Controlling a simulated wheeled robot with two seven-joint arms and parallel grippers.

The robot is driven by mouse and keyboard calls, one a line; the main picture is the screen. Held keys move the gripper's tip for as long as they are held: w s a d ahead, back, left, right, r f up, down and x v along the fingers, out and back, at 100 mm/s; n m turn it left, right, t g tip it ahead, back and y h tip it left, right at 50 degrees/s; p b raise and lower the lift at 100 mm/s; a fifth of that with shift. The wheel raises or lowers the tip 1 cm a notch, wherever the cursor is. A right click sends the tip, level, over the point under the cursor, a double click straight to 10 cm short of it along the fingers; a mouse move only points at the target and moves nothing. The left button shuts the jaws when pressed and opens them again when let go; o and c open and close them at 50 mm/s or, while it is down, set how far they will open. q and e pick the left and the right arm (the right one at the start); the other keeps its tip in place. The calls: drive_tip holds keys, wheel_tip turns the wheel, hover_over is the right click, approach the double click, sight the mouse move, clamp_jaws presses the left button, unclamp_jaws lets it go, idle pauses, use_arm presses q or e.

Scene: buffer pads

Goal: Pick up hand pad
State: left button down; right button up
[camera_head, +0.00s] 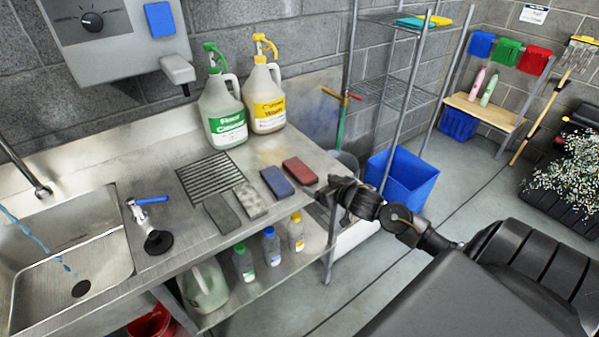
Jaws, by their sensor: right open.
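Several rectangular pads lie flat in a row on the metal counter: a dark grey pad (221,214), a mottled light grey pad (250,200), a blue pad (277,182) and a red pad (300,171). I cannot tell which of them is the hand pad. My right gripper (322,197) is at the counter's right edge, just right of the red and blue pads. It is open, and no pad is between its fingers. Its fingertips are small and dark here. My left gripper is not in view.
A metal drain grate (210,177) lies behind the pads. A green-label jug (222,112) and a yellow-label jug (265,99) stand at the back wall. A sink (120,230) is at left. Small bottles (270,246) stand on the shelf below. A blue bin (403,180) is at right.

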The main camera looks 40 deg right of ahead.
sight(311, 179)
drive_tip(key=shift+p+x, duration=0.55)
drive_tip(key=shift+x, duration=2.2)
drive_tip(key=shift+r, duration=0.1)
drive_tip(key=c, duration=1.1)
drive_tip(key=shift+r, duration=0.6)
drive_tip(key=s+a+r, duration=0.2)
drive_tip(key=s+r, duration=0.2)
drive_tip(key=s+a+r, duration=0.2)
drive_tip(key=s+r, duration=0.2)
drive_tip(key=s+a+r, duration=0.2)
drive_tip(key=s+r, duration=0.1)
drive_tip(key=s, duration=0.1)
drive_tip(key=shift+s+a+r, duration=0.25)
drive_tip(key=shift+a+r, duration=0.05)
drive_tip(key=shift+r, duration=0.1)
